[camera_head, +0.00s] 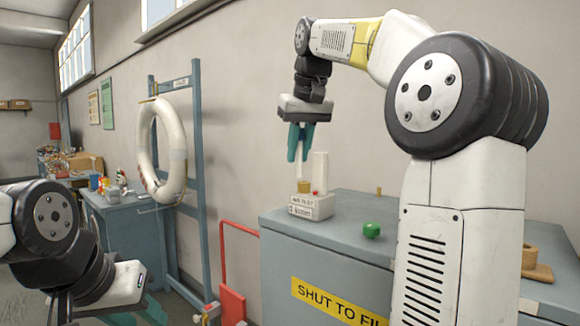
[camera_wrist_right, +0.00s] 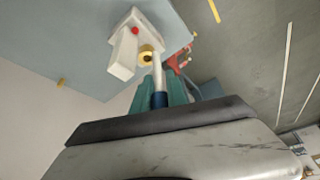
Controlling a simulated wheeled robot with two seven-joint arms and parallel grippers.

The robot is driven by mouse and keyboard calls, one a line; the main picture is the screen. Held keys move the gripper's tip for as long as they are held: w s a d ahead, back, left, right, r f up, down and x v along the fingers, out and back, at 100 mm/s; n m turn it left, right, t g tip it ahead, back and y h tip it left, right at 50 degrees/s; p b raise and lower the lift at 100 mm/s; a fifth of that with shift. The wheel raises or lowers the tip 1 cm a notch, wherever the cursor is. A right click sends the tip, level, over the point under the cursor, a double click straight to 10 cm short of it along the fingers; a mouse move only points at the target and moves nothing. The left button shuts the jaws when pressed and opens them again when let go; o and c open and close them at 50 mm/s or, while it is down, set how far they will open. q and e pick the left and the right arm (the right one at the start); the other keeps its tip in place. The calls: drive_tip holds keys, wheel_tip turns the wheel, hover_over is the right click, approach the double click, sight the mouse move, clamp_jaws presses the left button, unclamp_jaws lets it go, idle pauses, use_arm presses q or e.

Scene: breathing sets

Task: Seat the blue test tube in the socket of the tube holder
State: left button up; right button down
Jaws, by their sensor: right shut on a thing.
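The tube holder (camera_head: 312,207) is a white block on the grey-blue cabinet, with a tall white post, a red button and a brass socket (camera_head: 303,187). My right gripper (camera_head: 299,152) points down above the socket, its teal fingers shut on the test tube. The tube is pale with a dark blue part between the fingers; in the right wrist view the tube (camera_wrist_right: 157,70) runs up to beside the brass ring (camera_wrist_right: 146,50). I cannot tell whether its end touches the socket. My left gripper (camera_head: 138,315) is low at the left, cut off by the frame edge.
A green knob (camera_head: 371,230) sits on the cabinet top (camera_head: 350,205) right of the holder. A wooden ring piece (camera_head: 538,268) lies farther right. A blue rack with a white hose coil (camera_head: 160,150) and a red rail (camera_head: 222,250) stand left of the cabinet.

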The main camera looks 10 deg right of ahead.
drive_tip(key=shift+w+d+f, duration=0.1)
drive_tip(key=shift+w+d, duration=0.3)
drive_tip(key=shift+w, duration=0.2)
drive_tip(key=shift+w+d+f, duration=0.1)
drive_tip(key=shift+w+d, duration=0.3)
drive_tip(key=shift+w, duration=0.15)
drive_tip(key=shift+s+f, duration=0.1)
drive_tip(key=shift+f, duration=1.75)
drive_tip(key=c, duration=1.3)
unclamp_jaws()
drive_tip(key=shift+r, duration=0.1)
drive_tip(key=v, duration=1.2)
drive_tip(key=shift+r, duration=0.2)
